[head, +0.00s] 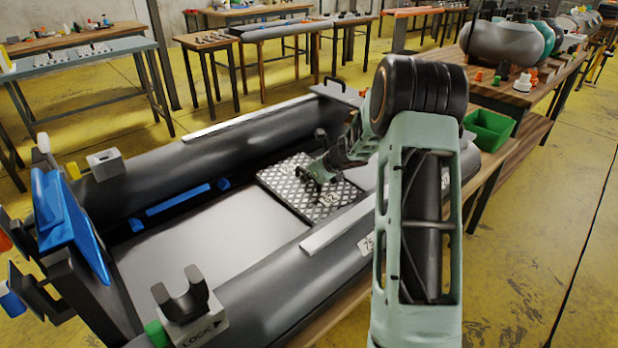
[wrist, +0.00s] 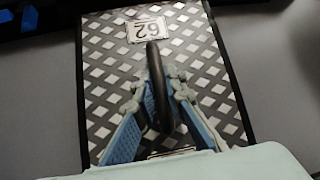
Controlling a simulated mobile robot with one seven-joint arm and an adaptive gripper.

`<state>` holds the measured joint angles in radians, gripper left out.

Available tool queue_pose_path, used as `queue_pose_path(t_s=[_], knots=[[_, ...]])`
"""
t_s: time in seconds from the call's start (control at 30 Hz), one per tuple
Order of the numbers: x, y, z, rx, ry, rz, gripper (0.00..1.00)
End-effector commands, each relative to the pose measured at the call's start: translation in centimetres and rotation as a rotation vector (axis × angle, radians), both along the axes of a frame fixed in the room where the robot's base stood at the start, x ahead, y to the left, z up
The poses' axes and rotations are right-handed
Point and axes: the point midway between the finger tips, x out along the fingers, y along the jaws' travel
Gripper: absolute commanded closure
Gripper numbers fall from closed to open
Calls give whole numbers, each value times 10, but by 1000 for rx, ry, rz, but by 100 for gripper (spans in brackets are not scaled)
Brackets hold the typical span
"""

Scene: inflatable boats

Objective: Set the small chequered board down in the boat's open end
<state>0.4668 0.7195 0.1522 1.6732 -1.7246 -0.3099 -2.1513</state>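The small chequered board (head: 290,180) is a dark plate with a pale diamond pattern, a label reading 62 and a black arched handle (wrist: 155,75). It is inside the grey boat (head: 250,140), between the two side tubes, toward the end away from the blue-panelled transom. The board (wrist: 105,70) fills the middle of the wrist view. My gripper (head: 322,172) is over the board; in the wrist view its blue-padded fingers (wrist: 158,95) close on the handle from both sides. I cannot tell whether the board's underside touches the boat floor.
A smooth grey floor panel (head: 205,245) lies bare left of the board. The blue transom panel (head: 70,225) and a LOCK block (head: 195,318) stand at the near left. A green bin (head: 488,128) sits on the bench to the right.

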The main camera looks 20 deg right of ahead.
Motion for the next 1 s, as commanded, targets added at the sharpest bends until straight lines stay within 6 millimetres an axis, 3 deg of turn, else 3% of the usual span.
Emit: queue_pose_path(t_s=[0.13,0.47,0.67,1.0], knots=[[-1,2,-4,2,6,3,72],[-2,1,0,2,3,1,72],[-19,-4,19,1,1,-2,72],[-67,-13,65,0,1,-1,72]])
